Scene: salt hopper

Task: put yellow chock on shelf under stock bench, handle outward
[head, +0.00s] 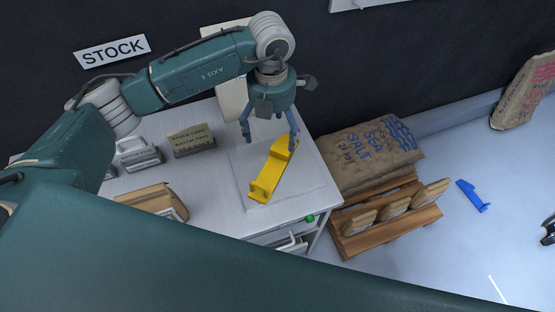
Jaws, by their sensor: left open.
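The yellow chock (268,178) lies on a pale square mat (306,191) on the stock bench (217,212), near its right end. It runs diagonally, with an upright end piece toward the front and a raised end toward the back. My left gripper (268,139) is open above the chock's far end, fingers pointing down. One finger is close to the chock; I cannot tell whether they touch. My right gripper does not show.
A stock card sign (191,140), a grey device (138,154) and a brown box (156,201) stand on the bench. Right of it, salt sacks (376,154) lie on a wooden pallet (378,230). A blue chock-like piece (473,195) lies on the clear floor.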

